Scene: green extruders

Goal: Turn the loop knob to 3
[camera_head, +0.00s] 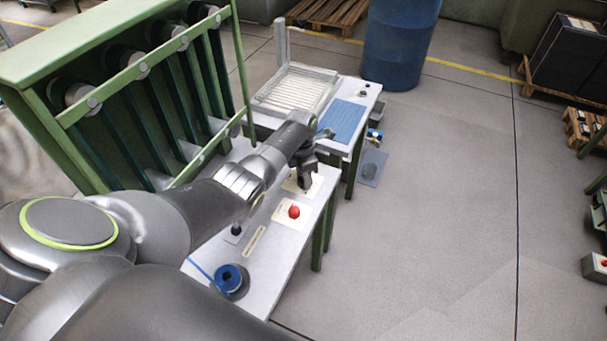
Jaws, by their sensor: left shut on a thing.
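My left arm reaches from the lower left over a light grey table (285,245). My left gripper (305,184) points down at a cream plate (289,187) on this table. It is shut on the loop knob on that plate. The fingers hide the knob, so its setting and any numbers cannot be read. My right gripper is out of view.
A red button (294,211) sits on a cream plate just in front of the gripper. A small black knob (236,229) and a blue spool (230,279) are nearer. A green frame (150,62) stands left; a blue barrel (400,45) stands behind.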

